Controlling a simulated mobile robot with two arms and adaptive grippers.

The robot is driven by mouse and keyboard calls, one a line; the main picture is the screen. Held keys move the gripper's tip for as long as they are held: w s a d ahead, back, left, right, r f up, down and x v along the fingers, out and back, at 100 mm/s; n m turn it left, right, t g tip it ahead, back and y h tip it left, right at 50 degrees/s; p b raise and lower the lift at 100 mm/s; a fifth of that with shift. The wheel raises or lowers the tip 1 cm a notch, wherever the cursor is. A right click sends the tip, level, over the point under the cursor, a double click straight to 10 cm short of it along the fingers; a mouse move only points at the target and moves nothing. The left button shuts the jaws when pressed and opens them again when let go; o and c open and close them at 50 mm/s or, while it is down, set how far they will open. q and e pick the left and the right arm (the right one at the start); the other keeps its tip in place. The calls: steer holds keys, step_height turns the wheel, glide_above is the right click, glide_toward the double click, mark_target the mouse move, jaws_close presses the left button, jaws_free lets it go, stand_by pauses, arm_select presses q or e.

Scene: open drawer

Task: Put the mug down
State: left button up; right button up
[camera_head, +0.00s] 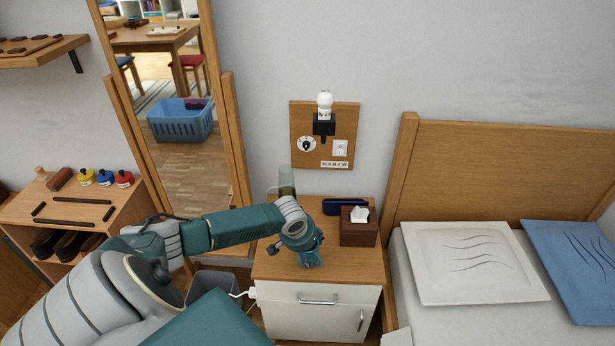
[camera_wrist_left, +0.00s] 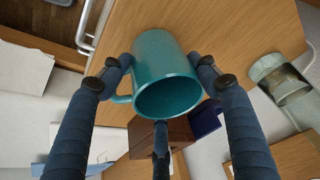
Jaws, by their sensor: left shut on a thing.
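A teal mug (camera_wrist_left: 160,52) sits between the dark blue fingers of my left gripper (camera_wrist_left: 165,68) in the left wrist view. Its open mouth faces the wrist camera and its handle points left. The fingers are closed around its sides. In the head view my left gripper (camera_head: 310,252) is over the wooden top of the nightstand (camera_head: 272,268), and the mug is hard to tell apart from the teal hand. I cannot tell whether the mug's base touches the top. My right gripper is not in view.
A brown tissue box (camera_head: 358,232) and a dark blue case (camera_head: 344,206) stand at the back right of the nightstand. A clear glass cylinder (camera_head: 286,181) is at its back left. The bed with a white pillow (camera_head: 470,262) lies to the right. The nightstand top's front is clear.

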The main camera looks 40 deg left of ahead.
arm_select(q)
steer(key=o, duration=1.4)
steer(key=shift+f, duration=0.15)
steer(key=shift+s+r, duration=0.1)
steer(key=shift+r, duration=0.45)
steer(key=p+v, duration=0.1)
steer(key=v, duration=1)
steer(key=shift+s+r+p, duration=0.1)
steer(key=shift+p, duration=0.2)
